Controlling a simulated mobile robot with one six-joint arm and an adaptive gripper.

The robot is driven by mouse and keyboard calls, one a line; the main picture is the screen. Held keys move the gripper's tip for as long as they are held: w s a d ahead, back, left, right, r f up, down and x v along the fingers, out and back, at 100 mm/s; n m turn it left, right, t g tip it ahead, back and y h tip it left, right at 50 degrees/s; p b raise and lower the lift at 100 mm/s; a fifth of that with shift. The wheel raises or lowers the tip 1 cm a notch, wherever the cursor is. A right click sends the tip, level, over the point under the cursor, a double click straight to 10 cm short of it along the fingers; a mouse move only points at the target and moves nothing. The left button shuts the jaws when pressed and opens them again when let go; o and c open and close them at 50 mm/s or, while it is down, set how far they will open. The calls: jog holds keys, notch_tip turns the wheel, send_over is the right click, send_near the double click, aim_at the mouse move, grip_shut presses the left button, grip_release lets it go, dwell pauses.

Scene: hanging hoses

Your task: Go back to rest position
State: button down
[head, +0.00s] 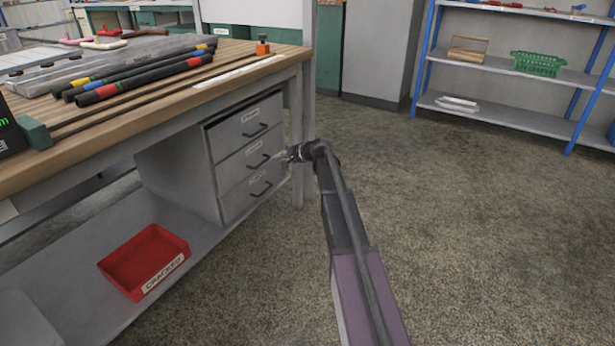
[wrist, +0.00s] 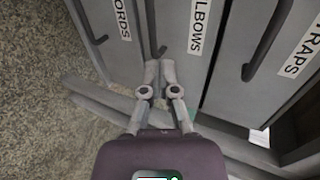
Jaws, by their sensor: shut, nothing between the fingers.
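My gripper (head: 287,155) is at the end of my arm, in front of the drawer unit under the workbench. In the wrist view my gripper (wrist: 157,76) is shut and empty, its two fingers side by side. The fingertips point at the middle drawer (wrist: 180,45), whose label appears to read "ELBOWS", and are close to its dark handle (wrist: 152,30). I cannot tell whether they touch it. The drawer labelled "STRAPS" (wrist: 285,70) is on the right and the one labelled "CORDS" (wrist: 105,45) on the left. In the head view the three drawers are stacked.
The wooden workbench (head: 240,75) holds several dark hoses (head: 140,75) with coloured bands. A red bin (head: 145,262) sits on its lower shelf (head: 60,275). Blue-posted shelving (head: 500,118) stands at the back right. The floor (head: 450,220) between is clear.

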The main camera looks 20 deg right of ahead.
jog(key=s+a+r+n+g+h+p, duration=0.1)
jog(key=s+a+n+g+p, duration=0.35)
jog(key=s, duration=0.65)
jog(key=s+a+r+n+g+h+p, duration=0.15)
jog(key=s+a+p, duration=0.45)
jog(key=s, duration=0.6)
jog(key=s+a+r+n+g+h+p, duration=0.1)
jog(key=s+r+n+g+h+p, duration=0.2)
jog(key=s, duration=0.6)
jog(key=s+r+n+g+h+p, duration=0.15)
jog(key=s+p, duration=0.25)
jog(key=s, duration=0.5)
notch_tip(320, 180, up, 37)
jog(key=p, duration=3.6)
jog(key=shift+s+f+h+p, duration=0.15)
jog(key=shift+h+p, duration=0.25)
jog(key=shift+t, duration=0.25)
